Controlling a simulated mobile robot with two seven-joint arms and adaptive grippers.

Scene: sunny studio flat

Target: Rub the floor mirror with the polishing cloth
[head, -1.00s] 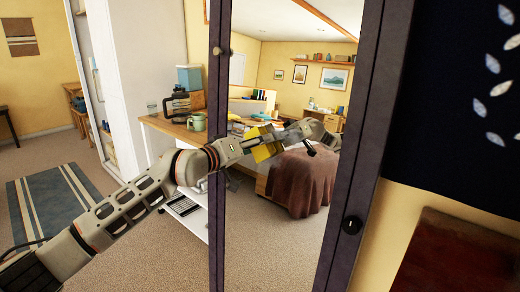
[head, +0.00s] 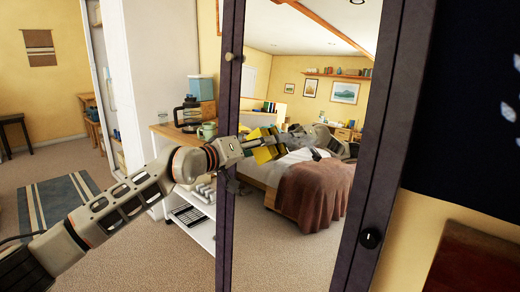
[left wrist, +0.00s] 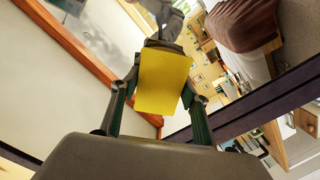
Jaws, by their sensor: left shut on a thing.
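The floor mirror (head: 280,235) stands upright in a dark purple frame in the middle of the head view. My left gripper (head: 250,148) reaches in from the left, across the mirror's left frame post. It is shut on the yellow polishing cloth (head: 262,154), which is in front of the glass at about mid-height; its reflection adjoins it. The left wrist view shows the cloth (left wrist: 163,82) as a flat yellow block between both fingers, with a reflected grey gripper just beyond it. I cannot tell whether the cloth touches the glass. My right gripper is out of view.
Left of the mirror is a counter (head: 185,133) with a coffee maker (head: 187,112) and a green mug (head: 208,130). A striped rug (head: 58,205) lies on the carpet. A dark hanging (head: 465,110) is at the right. The bed is seen in the mirror.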

